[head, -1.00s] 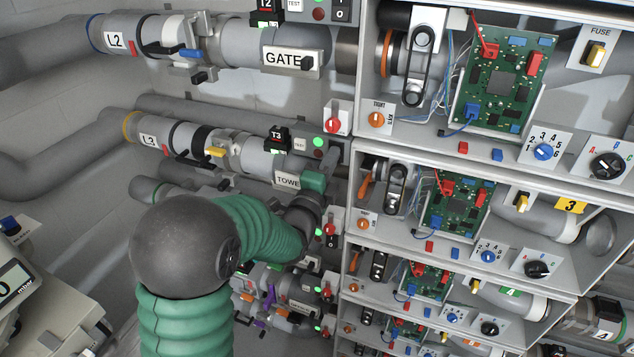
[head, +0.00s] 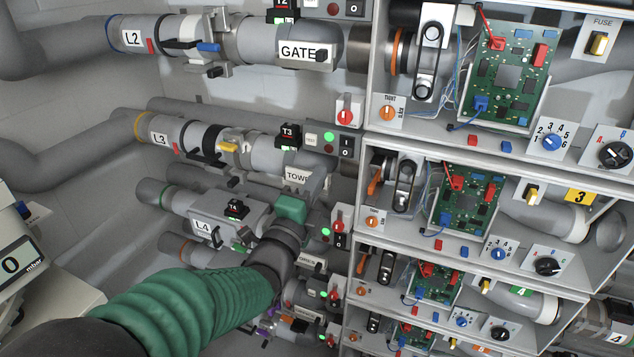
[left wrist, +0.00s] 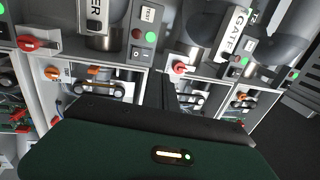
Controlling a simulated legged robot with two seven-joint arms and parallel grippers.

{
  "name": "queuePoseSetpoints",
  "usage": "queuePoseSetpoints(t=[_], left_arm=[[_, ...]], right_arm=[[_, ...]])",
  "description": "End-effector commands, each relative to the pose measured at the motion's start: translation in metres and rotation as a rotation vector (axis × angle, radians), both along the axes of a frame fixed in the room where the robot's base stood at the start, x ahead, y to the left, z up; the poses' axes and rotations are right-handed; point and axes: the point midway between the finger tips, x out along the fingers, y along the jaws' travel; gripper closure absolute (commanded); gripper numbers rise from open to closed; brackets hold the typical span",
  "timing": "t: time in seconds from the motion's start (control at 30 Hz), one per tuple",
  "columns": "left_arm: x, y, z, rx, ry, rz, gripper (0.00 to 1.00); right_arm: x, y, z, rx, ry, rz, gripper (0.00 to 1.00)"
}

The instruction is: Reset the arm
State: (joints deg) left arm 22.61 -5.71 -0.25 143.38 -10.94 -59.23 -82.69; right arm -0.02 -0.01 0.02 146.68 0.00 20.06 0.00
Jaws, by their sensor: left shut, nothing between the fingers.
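My left arm comes in from the lower left in the head view in a ribbed green sleeve. It ends in a dark grey wrist and my small green left gripper (head: 291,208), which is by the pipes just left of the cabinet shelves. The gripper also shows in the left wrist view (left wrist: 163,95), with its green body at the bottom and dark shut fingers pointing away. Nothing shows between the fingers. My right gripper is in neither view.
Cabinet shelves on the right hold green circuit boards (head: 508,78), knobs and switches.

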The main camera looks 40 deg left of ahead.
Motion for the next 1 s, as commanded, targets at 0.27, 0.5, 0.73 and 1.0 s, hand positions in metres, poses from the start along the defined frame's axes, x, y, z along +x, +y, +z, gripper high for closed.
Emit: queuePoseSetpoints(t=[0.27, 0.5, 0.73, 1.0], left_arm=[[0.002, 0.001, -0.001, -0.001, 0.001, -0.001, 1.0], [0.01, -0.009, -0.05, -0.181, 0.11, -0.03, 1.0], [-0.016, -0.074, -0.236, -0.915, 0.568, 0.076, 1.0], [-0.135, -0.143, -0.367, -1.473, 0.954, 0.617, 1.0]], right_arm=[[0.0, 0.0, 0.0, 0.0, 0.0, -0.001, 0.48], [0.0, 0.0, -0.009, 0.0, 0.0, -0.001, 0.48], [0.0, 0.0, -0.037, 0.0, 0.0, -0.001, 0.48], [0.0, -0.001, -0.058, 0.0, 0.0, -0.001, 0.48]])
